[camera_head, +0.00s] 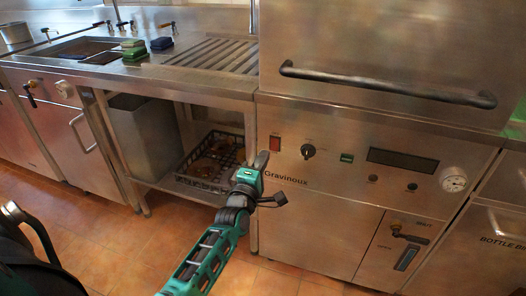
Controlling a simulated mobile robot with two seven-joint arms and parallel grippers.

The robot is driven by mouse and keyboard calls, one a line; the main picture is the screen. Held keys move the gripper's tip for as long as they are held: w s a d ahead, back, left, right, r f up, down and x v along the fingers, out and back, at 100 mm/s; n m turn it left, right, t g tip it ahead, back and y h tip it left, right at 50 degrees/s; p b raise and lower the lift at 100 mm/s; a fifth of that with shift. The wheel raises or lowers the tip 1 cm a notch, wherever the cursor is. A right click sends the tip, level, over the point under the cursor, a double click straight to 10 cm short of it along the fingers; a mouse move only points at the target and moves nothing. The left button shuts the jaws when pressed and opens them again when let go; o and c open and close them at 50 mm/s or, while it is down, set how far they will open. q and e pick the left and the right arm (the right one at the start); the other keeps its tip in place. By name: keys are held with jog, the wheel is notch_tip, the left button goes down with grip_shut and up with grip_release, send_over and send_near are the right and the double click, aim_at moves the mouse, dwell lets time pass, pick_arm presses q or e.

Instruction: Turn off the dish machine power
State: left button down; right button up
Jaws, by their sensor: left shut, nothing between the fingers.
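The dish machine (330,190) is the steel unit at the right, with "Gravinoux" on its front. Its panel has a red rocker switch (275,143) at the left, a black knob (308,151), a small green switch (346,158), a dark display (402,160) and a round gauge (454,180). My left gripper (262,158) is shut and empty. In the picture its tip is just below and left of the red switch, apart from it. I cannot tell how far it is from the panel. The position of the red switch is too small to read. My right gripper is not in view.
A long dark handle (385,84) crosses the machine's door above the panel. To the left is a steel counter with a sink (85,48), sponges (133,49) and a ridged drainboard (215,55). A dark rack (212,160) sits on the shelf below. Tiled floor is open at lower left.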

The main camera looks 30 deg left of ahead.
pick_arm(q)
jog(key=r+p+v, duration=0.1)
jog(key=v, duration=0.6)
jog(key=shift+r, duration=0.4)
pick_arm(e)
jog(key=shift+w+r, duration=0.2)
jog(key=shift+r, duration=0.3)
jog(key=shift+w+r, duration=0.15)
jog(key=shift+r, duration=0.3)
pick_arm(q)
jog(key=s+d+f+m+g+h+p, duration=0.2)
jog(key=s+d+m, duration=0.5)
jog(key=m, duration=0.4)
jog(key=s+d+f+m+g+h+p, duration=0.3)
jog(key=s+d+m+g+p, duration=0.3)
jog(key=s+m, duration=0.3)
jog(key=m+h+p, duration=0.1)
jog(key=m, duration=0.2)
jog(key=shift+s+d, duration=0.25)
jog(key=shift+d, duration=0.15)
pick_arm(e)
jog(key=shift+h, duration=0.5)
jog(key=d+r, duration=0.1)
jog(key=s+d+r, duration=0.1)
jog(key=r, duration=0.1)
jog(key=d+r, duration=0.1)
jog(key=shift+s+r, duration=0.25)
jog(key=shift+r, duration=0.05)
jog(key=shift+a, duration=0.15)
